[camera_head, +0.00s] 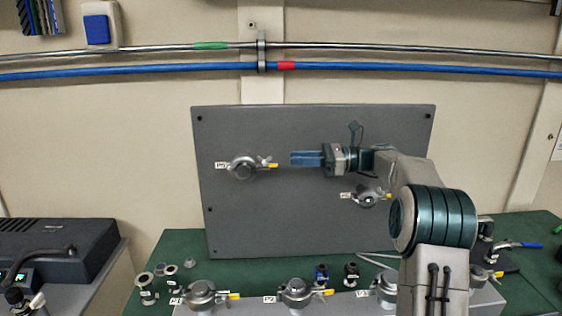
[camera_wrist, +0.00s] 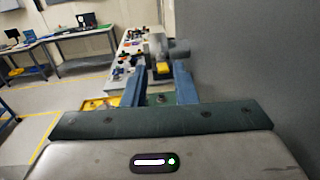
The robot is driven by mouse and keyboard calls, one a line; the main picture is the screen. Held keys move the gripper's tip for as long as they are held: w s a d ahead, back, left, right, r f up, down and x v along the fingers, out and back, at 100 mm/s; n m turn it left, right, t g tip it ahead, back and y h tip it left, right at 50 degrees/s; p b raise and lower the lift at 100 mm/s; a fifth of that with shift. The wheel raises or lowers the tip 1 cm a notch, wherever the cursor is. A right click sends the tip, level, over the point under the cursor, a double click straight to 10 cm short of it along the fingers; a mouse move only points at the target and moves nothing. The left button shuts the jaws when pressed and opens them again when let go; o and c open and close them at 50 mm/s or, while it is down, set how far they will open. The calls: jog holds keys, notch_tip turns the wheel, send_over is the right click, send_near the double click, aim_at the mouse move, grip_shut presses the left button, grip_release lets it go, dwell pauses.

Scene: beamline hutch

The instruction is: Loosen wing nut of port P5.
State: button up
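A dark upright panel (camera_head: 290,225) carries two clamped ports. The left port clamp (camera_head: 243,167) is grey, with a yellow-tipped wing nut (camera_head: 272,165) on its right side. The other port clamp (camera_head: 368,197) sits lower right, partly behind my arm. Their labels are too small to read surely, so I cannot tell which is P5. My gripper (camera_head: 293,158) points left at the left port's wing nut, a short gap away. In the wrist view my gripper (camera_wrist: 158,82) is open and empty; the yellow wing nut (camera_wrist: 161,69) and grey clamp (camera_wrist: 180,50) show beyond its fingers.
Several clamped ports, including one at left (camera_head: 201,294) and one at middle (camera_head: 297,291), line the bench front. Small fittings (camera_head: 148,288) lie on the green bench top (camera_head: 240,262). A blue pipe (camera_head: 150,72) crosses the wall above. The panel face lies close beside my gripper.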

jog(key=d, duration=0.6)
jog(key=shift+s+d, duration=0.25)
jog(key=shift+s, duration=0.05)
